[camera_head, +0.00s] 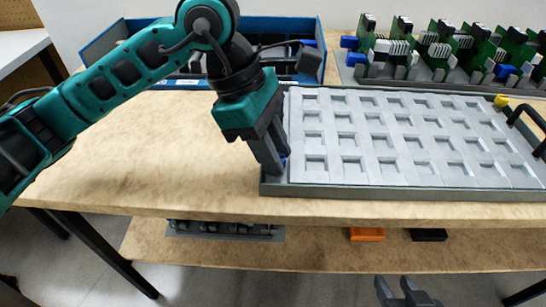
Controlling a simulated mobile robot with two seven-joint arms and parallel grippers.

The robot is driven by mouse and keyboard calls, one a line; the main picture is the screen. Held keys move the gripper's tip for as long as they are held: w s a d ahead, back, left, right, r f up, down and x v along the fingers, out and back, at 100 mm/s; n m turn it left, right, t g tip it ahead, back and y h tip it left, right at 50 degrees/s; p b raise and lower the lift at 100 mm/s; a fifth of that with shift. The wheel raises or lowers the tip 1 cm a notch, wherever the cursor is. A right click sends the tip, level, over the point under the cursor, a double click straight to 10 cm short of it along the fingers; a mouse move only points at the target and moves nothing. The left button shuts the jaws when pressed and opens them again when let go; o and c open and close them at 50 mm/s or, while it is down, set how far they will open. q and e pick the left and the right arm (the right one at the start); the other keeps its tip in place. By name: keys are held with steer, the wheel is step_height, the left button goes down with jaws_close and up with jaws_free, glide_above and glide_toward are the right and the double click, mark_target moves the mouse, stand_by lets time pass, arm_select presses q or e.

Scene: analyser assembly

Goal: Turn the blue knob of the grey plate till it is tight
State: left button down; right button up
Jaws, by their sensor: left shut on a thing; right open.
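The grey plate (400,139) lies flat on the wooden table, with rows of square recesses and a darker grey rim. The blue knob (284,158) is at the plate's left edge, and only a small bit of blue shows beside the fingers. My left gripper (278,166) points down there and is shut on the knob; its fingers hide most of it. My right gripper (405,292) is open and empty at the bottom of the view, in front of the table and below its top.
A blue bin (102,42) stands behind my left arm. A rack with several green circuit boards (440,45) stands at the back right. A black handle (527,122) and a yellow knob (501,101) are at the plate's right. The left tabletop is clear. An orange block (367,234) lies on the lower shelf.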

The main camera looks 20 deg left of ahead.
arm_select(q)
steer(key=shift+w+m, duration=0.1)
steer(key=shift+m, duration=0.5)
steer(key=shift+g, duration=0.3)
arm_select(e)
steer(key=shift+w+a+r, duration=0.15)
steer(key=shift+w+a, duration=0.1)
steer(key=shift+a, duration=0.05)
arm_select(q)
steer(key=c, duration=1.2)
jaws_free()
steer(key=shift+o, duration=0.2)
steer(key=p+v, duration=0.3)
steer(key=v, duration=1)
arm_select(e)
steer(key=shift+s+d+r, duration=0.2)
steer(key=shift+d+r, duration=0.35)
